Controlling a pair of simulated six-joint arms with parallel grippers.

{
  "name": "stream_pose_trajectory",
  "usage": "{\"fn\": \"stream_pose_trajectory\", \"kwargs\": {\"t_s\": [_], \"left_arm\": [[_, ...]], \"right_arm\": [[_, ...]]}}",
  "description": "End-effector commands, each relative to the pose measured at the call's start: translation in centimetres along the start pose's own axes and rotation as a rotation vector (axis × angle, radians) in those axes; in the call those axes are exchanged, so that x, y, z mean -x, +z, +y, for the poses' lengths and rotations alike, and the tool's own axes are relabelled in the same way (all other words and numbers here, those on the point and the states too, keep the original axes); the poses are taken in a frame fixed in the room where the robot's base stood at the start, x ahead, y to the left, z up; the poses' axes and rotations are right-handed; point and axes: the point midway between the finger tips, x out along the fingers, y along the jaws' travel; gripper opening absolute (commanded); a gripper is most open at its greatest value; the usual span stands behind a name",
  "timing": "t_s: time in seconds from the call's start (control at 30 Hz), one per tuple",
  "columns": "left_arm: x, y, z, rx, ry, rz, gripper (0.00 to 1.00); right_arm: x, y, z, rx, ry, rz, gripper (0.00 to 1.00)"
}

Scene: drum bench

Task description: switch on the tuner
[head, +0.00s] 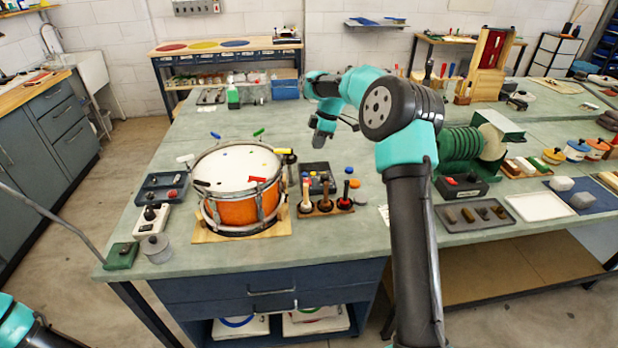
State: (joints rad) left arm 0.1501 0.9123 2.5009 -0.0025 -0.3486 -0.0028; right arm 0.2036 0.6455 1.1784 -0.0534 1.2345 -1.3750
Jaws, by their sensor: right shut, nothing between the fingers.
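I cannot tell for certain which device is the tuner. A white box with a dark knob or lever (152,219) stands on the bench left of the orange drum (236,212). A small dark green box (121,256) sits at the bench's front left corner. A black box with a pale label (461,188) stands right of my right arm. My right gripper (318,142) is shut and empty, pointing down above the bench behind the drum, apart from all these. My left gripper is out of view; only part of my left arm shows at the lower left.
The drum sits on a wooden board with small coloured pieces on it. A dark tray (162,187) and a grey lidded pot (156,248) stand to its left. A stand of upright tools (325,207) is to its right. The bench behind the drum is mostly clear.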

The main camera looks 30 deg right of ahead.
Motion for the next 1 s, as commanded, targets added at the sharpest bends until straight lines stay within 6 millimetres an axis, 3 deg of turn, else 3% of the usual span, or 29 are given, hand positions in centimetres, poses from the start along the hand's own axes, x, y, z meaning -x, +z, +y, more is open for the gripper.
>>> {"fn": "stream_pose_trajectory", "kwargs": {"t_s": [0.17, 0.37, 1.0], "left_arm": [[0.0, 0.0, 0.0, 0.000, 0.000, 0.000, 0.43], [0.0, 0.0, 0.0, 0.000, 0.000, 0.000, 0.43], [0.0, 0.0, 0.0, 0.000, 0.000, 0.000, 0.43]], "right_arm": [[-0.4, 0.0, 0.0, -0.001, 0.000, 0.000, 0.00], [-2.2, 0.0, 0.0, -0.001, -0.002, -0.001, 0.00], [-12.4, 0.8, -0.2, -0.003, -0.001, -0.001, 0.00]]}}
